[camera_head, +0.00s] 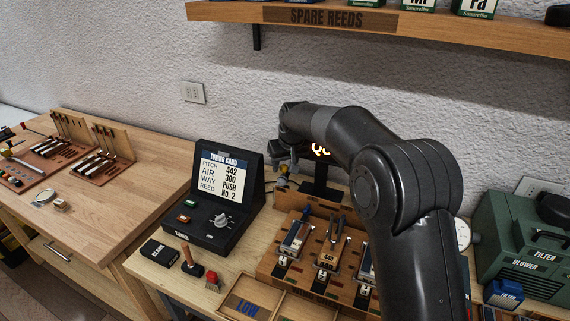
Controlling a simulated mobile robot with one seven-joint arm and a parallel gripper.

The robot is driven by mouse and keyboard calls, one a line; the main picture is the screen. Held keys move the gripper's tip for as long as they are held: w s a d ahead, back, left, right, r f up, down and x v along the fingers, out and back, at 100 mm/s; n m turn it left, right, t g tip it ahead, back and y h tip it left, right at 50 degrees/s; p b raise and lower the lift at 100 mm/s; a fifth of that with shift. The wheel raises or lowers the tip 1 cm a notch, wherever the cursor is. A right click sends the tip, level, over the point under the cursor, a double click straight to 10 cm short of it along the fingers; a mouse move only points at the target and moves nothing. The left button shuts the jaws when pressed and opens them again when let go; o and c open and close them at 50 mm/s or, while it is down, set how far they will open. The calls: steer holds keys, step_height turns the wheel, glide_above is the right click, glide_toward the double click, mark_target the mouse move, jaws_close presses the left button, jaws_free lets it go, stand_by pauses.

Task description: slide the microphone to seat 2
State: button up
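My gripper (286,167) hangs over the back left end of the wooden reed bench (268,268), pointing down. Its fingers are small and dark here, and I cannot tell whether they are open or shut. A small yellow-tipped piece (282,181) shows right below the gripper; I cannot tell whether it is the microphone or whether the fingers touch it. The bench has several seats in a row with metal reed parts: a left one (295,236), a middle one (328,248) and a right one (365,264) partly behind my arm. Their seat numbers are not readable.
A black tuning card console (228,190) stands left of the bench. A dark display (321,180) with lit digits stands behind it, partly covered by my arm. A green blower box (520,245) stands right. A shelf (450,27) hangs above.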

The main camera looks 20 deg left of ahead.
jaws_close()
stand_by(0.3)
steer(key=d, duration=2.1)
jaws_free()
steer(key=shift+r, duration=0.1)
